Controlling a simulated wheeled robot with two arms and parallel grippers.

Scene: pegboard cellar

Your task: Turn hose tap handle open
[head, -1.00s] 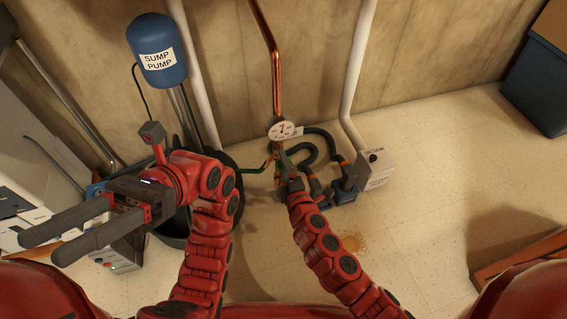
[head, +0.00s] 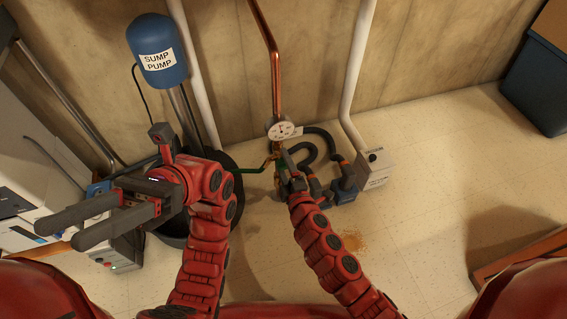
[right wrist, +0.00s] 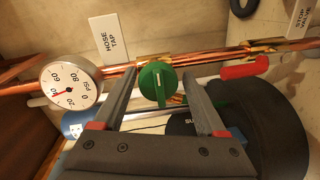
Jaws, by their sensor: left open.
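The hose tap has a round green handle (right wrist: 157,85) with a raised grip bar and a white mark, on the copper pipe beneath the "HOSE TAP" tag (right wrist: 110,42). My right gripper (right wrist: 159,77) is open, with one finger on each side of the handle. Small gaps seem to show, though I cannot tell whether a finger touches it. In the head view my right gripper (head: 283,154) is at the pipework below the gauge and largely hides the handle. My left gripper (head: 57,232) is open and empty at the left, away from the tap.
A pressure gauge (right wrist: 70,86) sits left of the tap. A red lever (right wrist: 245,68) is to its right, near the "STOP VALVE" tag (right wrist: 300,18). The blue sump pump (head: 158,48) and a white control box (head: 375,170) flank the pipes. Open floor lies to the right.

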